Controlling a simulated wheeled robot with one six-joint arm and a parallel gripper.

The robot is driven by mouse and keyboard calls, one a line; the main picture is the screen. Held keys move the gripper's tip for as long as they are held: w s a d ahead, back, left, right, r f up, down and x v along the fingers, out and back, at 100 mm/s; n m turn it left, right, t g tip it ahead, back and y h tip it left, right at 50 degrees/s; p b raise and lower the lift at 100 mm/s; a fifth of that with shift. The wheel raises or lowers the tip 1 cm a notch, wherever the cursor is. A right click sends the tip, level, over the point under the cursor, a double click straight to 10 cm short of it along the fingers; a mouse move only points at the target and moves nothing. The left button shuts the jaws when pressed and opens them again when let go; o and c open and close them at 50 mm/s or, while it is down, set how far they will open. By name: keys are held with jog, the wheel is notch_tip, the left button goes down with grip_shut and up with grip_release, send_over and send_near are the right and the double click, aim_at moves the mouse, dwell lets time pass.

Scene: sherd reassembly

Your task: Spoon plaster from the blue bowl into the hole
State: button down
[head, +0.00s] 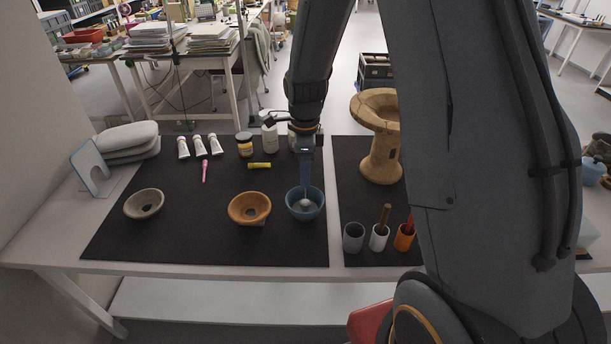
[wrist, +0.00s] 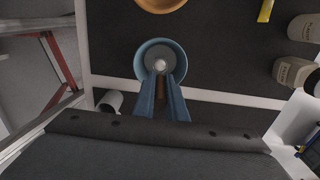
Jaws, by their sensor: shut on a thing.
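The blue bowl (head: 293,208) stands on the black mat, and it also shows in the wrist view (wrist: 145,56). My gripper (head: 306,186) points down over it. In the wrist view, my gripper's two blue fingers (wrist: 161,78) are closed on a spoon (wrist: 160,65) with a brown handle. Its pale end is inside the blue bowl. How much plaster is on it cannot be told. An orange-brown bowl (head: 236,209) with a dark hole in its bottom sits just left of the blue bowl. A grey bowl (head: 133,207) with a dark opening sits further left.
The front left mat is clear.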

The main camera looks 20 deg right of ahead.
jog(key=shift+r+p, duration=2.8)
jog(key=shift+r, duration=0.95)
jog(key=shift+f, duration=0.1)
